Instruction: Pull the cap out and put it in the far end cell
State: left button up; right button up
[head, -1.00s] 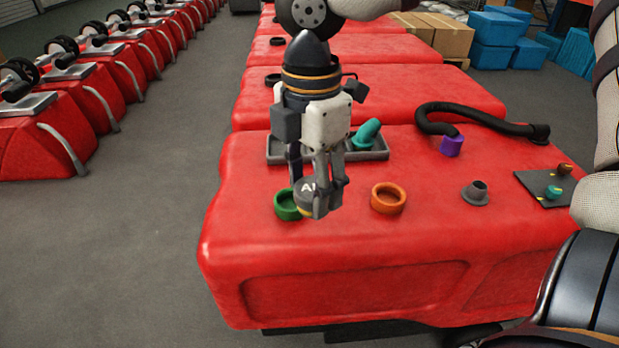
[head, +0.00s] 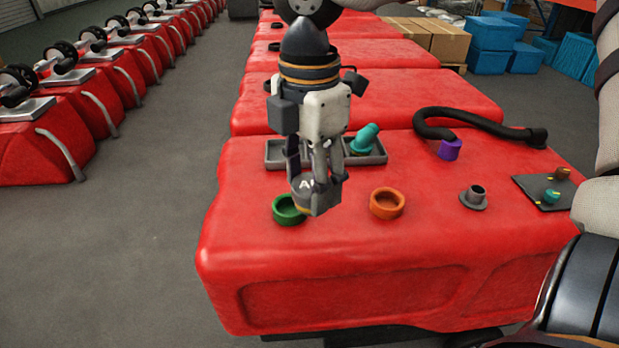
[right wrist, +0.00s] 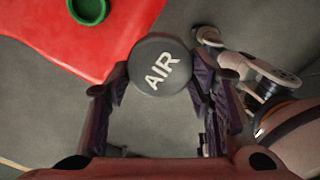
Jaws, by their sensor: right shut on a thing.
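A dark round cap marked AIR (right wrist: 160,65) is held between the fingers of my right gripper (head: 317,187). In the head view the cap (head: 302,184) hangs above and slightly right of the green ring (head: 289,209), clear of it. The green ring also shows in the right wrist view (right wrist: 88,8). A grey tray (head: 275,160) with cells lies behind the gripper, partly hidden by it. A teal plug (head: 364,140) lies tilted in its right-hand cell; the visible part of the left-hand cell looks empty. My left gripper is not in view.
On the red tank (head: 330,250) are an orange ring (head: 387,203), a grey flanged fitting (head: 474,197), a black hose (head: 480,120) with a purple end (head: 450,149), and a dark plate (head: 530,185) with small fittings. The tank's front top is clear.

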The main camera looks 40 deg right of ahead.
aim_at(310, 185)
jog(key=shift+r, duration=2.5)
